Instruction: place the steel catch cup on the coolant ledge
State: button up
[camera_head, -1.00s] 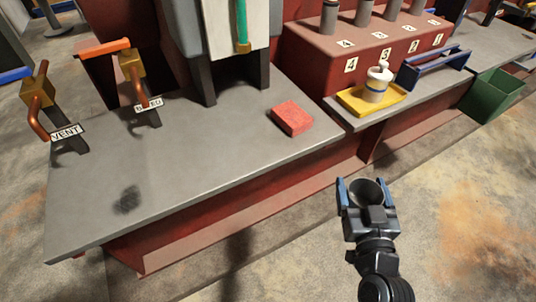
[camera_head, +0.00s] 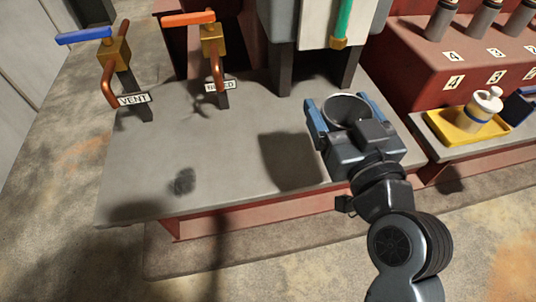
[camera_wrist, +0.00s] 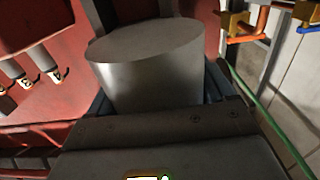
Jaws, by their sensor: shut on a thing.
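The steel catch cup (camera_head: 347,109) is a grey metal cup held in my gripper (camera_head: 346,116), with its open top facing up in the head view. The blue-tipped jaws are shut on its two sides. In the wrist view the cup (camera_wrist: 150,70) fills the middle, between the jaws. The coolant ledge (camera_head: 200,150) is the grey top in the head view. The cup shows over the ledge's right part, above the surface; its shadow falls on the ledge to the left. The exact height is hard to tell.
A blue-handled VENT valve (camera_head: 118,60) and an orange-handled valve (camera_head: 212,55) stand at the ledge's back left. A green tube (camera_head: 342,20) hangs behind the cup. A yellow tray (camera_head: 468,127) with a white bottle (camera_head: 485,105) is at right. The ledge's left middle is clear except for a dark stain.

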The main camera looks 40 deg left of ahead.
jog(key=s+a+f+p, duration=0.1)
jog(key=s+a+f, duration=0.1)
jog(key=a, duration=0.1)
jog(key=s+a+f+p, duration=0.1)
jog(key=a+f+p, duration=0.1)
jog(key=a, duration=0.1)
jog(key=s+a+f+p, duration=0.1)
jog(key=s+a+f, duration=0.1)
jog(key=a, duration=0.1)
jog(key=shift+s+a+f, duration=0.15)
jog(key=shift+s+a, duration=0.15)
jog(key=shift+f+b, duration=0.8)
jog(key=shift+f, duration=1.4)
jog(key=shift+f, duration=0.1)
jog(key=o, duration=0.9)
jog(key=shift+o, duration=0.2)
